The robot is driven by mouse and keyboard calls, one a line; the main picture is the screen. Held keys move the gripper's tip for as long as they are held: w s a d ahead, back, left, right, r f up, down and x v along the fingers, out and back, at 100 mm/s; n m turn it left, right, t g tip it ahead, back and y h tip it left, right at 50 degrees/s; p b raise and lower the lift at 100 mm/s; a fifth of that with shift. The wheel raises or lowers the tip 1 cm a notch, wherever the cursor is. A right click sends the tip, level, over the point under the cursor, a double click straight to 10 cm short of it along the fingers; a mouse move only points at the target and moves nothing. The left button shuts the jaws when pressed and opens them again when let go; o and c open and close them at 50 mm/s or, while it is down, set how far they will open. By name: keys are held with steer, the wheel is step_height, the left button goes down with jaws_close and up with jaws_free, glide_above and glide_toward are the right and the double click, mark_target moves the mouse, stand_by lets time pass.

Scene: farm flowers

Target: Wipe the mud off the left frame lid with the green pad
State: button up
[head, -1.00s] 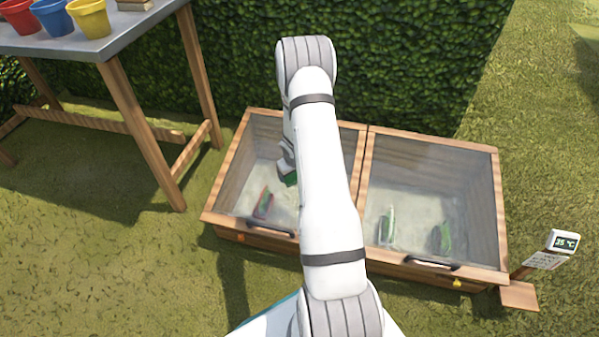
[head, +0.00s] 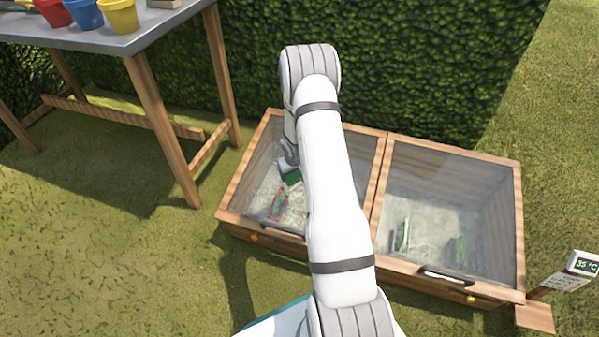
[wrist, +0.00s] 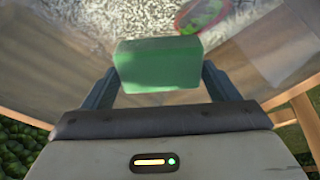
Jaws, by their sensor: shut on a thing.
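The left frame lid (head: 250,190) is a glass pane in a wooden frame, closed, partly hidden by my arm in the head view. No clear mud patch can be made out on its visible glass. My gripper (wrist: 160,88) is shut on the green pad (wrist: 158,65), a block held between the two fingers in the wrist view. In the head view the pad (head: 291,177) shows small and green over the left lid's glass, left of my arm. I cannot tell whether it touches the glass.
The right frame lid (head: 455,205) is closed, with green plants under it. A thermometer sign (head: 575,268) stands at the right front corner. A metal-topped table (head: 120,40) with coloured pots stands at the back left. A hedge (head: 420,70) closes off the back.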

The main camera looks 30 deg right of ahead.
steer(key=shift+w+a+f+b, duration=0.1)
steer(key=shift+w+a+b, duration=0.4)
steer(key=shift+w+a, duration=1.5)
steer(key=shift+w+d+r+p, duration=0.4)
steer(key=shift+w+d+p, duration=0.1)
steer(key=shift+p, duration=0.6)
steer(key=shift+w+d+p, duration=0.3)
steer(key=shift+p, duration=0.15)
steer(key=shift+s+d+f, duration=0.15)
steer(key=shift+d, duration=0.05)
steer(key=shift+s+d, duration=1.05)
steer(key=shift+s, duration=0.05)
steer(key=shift+s+d+p, duration=0.5)
steer(key=shift+s+d, duration=0.9)
steer(key=shift+s+d+p, duration=0.5)
steer(key=shift+s+d, duration=0.45)
steer(key=shift+s, duration=0.05)
steer(key=shift+s+d+p, duration=1.75)
steer(key=shift+s+d, duration=0.05)
steer(key=shift+s, duration=0.05)
steer(key=shift+s+d+p, duration=0.4)
steer(key=shift+s+d, duration=0.1)
